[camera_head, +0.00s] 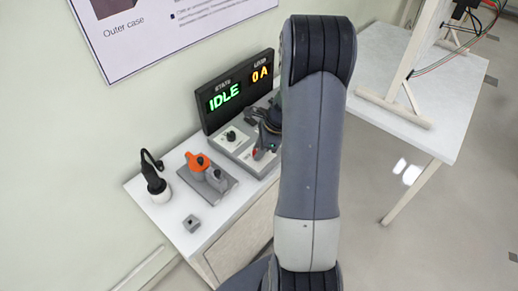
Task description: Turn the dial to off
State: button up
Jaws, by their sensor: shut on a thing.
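A grey control box (242,150) stands on the white bench, in front of the display. A small black knob (231,135) stands free on its left part. My gripper (265,147) is over the right part of the box, where small red and green spots show. It points down and is shut on what appears to be the dial there. The fingers cover the dial, so its pointer and setting cannot be read. My own arm hides the right end of the box.
The display (239,90) behind reads IDLE and 0 A. Left on the bench are an orange-handled grey switch (204,172), a black plug on a white base (157,186) and a small grey block (192,223). A white table (405,95) stands at right.

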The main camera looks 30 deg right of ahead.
jog(key=shift+n, duration=0.3)
jog(key=n+g, duration=0.1)
jog(key=n, duration=0.2)
jog(key=shift+w+n+y, duration=0.15)
jog(key=shift+n+y, duration=0.15)
jog(key=n+g, duration=0.2)
jog(key=n, duration=0.2)
jog(key=shift+w+n+b, duration=0.15)
jog(key=shift+n+b, duration=0.15)
jog(key=n+g+h, duration=0.1)
jog(key=n, duration=0.3)
jog(key=shift+n+g, duration=0.3)
jog(key=shift+g, duration=0.1)
jog(key=shift+w+a+n+g+h+b, duration=0.1)
jog(key=shift+n+g+h+b, duration=0.25)
jog(key=shift+n, duration=0.75)
jog(key=shift+w+a+n+g+h+b, duration=0.15)
jog(key=shift+n+h, duration=0.3)
jog(key=shift+n, duration=0.65)
jog(key=shift+s+d, duration=0.1)
jog(key=o, duration=1)
jog(key=shift+c, duration=0.2)
